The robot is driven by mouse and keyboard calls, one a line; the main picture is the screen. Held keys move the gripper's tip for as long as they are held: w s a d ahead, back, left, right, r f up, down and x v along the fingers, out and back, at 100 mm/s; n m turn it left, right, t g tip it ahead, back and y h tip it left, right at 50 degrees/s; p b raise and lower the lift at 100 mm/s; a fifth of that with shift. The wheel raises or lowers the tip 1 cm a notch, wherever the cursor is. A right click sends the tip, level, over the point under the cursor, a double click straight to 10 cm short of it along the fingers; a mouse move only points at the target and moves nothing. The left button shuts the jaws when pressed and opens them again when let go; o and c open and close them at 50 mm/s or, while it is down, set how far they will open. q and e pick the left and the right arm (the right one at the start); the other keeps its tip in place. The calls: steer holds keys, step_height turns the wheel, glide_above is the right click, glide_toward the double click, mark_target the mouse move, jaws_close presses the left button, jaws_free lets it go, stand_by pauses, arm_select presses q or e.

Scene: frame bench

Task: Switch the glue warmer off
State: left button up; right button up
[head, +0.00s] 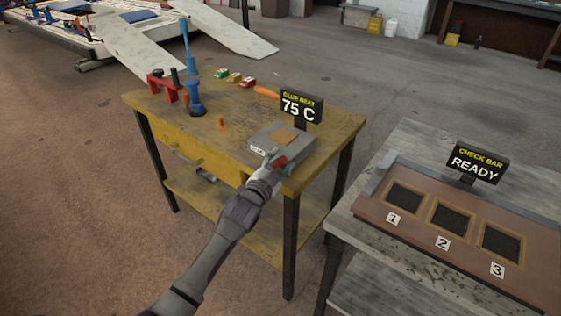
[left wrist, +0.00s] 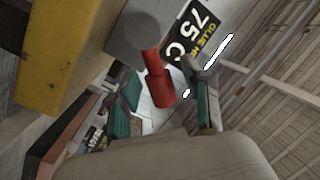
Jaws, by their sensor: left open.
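The glue warmer (head: 299,145) is a grey box with an orange-brown patch on top, at the near right corner of the yellow bench. Its black sign (head: 301,107) reads GLUE HEAT 75 C; the sign also shows sideways in the left wrist view (left wrist: 196,31). A red lever (head: 280,161) sticks out from the warmer's front. My left gripper (head: 277,162) is open at that front. In the left wrist view the red lever (left wrist: 159,82) stands between its green-padded fingers, with gaps visible on both sides. My right gripper is not in view.
The yellow bench (head: 224,150) also carries a blue tool, a red stand, small coloured items and an orange peg. A grey table (head: 352,208) at right holds a board with pads 1, 2 and 3 and a CHECK BAR READY sign (head: 475,163). Open floor lies left.

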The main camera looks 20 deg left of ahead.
arm_select(q)
jaws_close()
